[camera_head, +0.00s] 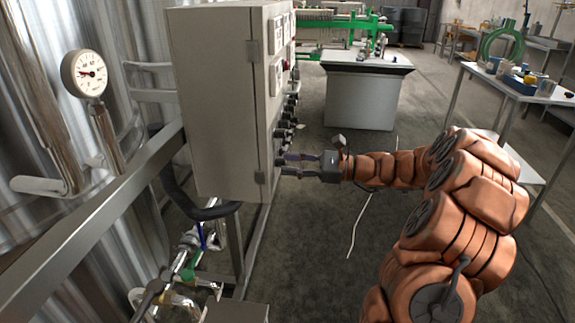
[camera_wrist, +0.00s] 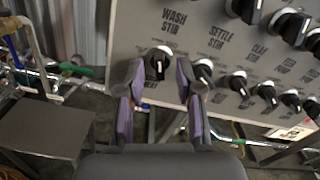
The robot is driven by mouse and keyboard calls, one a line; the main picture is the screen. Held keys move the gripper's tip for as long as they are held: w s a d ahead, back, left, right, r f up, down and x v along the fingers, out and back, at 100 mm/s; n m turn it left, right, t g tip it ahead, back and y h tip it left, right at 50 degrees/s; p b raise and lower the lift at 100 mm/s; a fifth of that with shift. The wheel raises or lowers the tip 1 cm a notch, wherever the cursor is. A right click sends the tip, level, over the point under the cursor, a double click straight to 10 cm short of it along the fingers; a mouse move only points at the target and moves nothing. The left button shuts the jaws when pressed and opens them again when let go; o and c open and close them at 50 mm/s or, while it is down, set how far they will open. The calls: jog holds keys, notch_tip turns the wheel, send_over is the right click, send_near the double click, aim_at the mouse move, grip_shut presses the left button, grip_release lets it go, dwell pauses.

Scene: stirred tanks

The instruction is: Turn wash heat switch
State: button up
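The grey control panel (camera_head: 222,100) stands left of centre in the head view, with a row of black knobs along its front. My gripper (camera_head: 283,164) reaches its lower knobs from the right. In the wrist view my gripper (camera_wrist: 161,75) has its two purple-padded fingers apart. A black knob with a white pointer (camera_wrist: 157,62) shows between the fingertips, with a gap visible on each side. The label above it reads WASH STIR.
Beside that knob to the right is another knob (camera_wrist: 202,72), close to the right finger, under the label SETTLE STIR. More black knobs (camera_wrist: 292,25) are further right. A metal rail (camera_head: 95,205) and a pressure gauge (camera_head: 85,73) are left of the panel.

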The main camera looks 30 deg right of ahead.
jog(key=shift+w+a, duration=0.35)
jog(key=shift+a, duration=0.2)
grip_shut()
